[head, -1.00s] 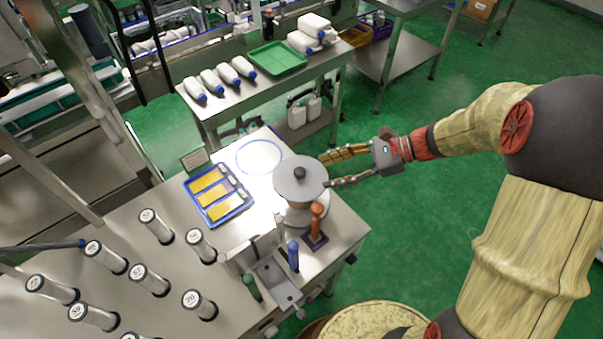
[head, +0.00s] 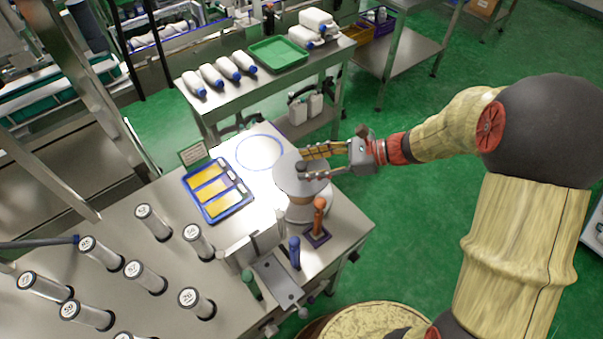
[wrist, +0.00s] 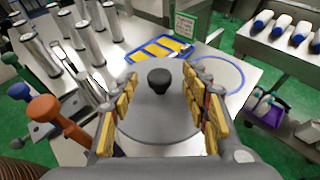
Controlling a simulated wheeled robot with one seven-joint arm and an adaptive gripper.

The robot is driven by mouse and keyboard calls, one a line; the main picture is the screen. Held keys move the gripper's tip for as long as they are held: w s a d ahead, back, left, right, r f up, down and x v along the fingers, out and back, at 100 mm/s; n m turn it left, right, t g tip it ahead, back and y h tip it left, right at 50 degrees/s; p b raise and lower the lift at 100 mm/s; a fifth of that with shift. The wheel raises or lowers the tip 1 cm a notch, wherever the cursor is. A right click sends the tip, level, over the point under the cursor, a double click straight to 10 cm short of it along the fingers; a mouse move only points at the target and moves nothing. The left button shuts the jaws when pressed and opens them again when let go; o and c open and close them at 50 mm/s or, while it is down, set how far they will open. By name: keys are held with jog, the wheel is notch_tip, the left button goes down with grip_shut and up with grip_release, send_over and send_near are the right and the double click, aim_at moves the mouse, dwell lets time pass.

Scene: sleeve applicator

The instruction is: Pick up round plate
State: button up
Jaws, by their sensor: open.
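The round plate (head: 291,180) is a flat grey disc with a dark knob at its centre. It sits on a round pedestal near the table's right corner. In the wrist view the plate (wrist: 157,122) lies below my gripper, with its black knob (wrist: 158,80) between the fingers. My gripper (head: 304,162) is open, its two yellow-padded fingers spread to either side of the knob. In the wrist view the fingers (wrist: 162,92) show no visible contact with the knob. Part of the plate is hidden by my gripper.
A blue tray with yellow pieces (head: 247,203) and a blue circle outline (head: 281,151) lie beyond the plate. An orange-handled tool (head: 319,216) and a blue-handled one (head: 295,252) stand close by. Several numbered cylinders (head: 198,241) stand at the left.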

jog(key=c, duration=0.3)
grip_shut()
dwell(0.5)
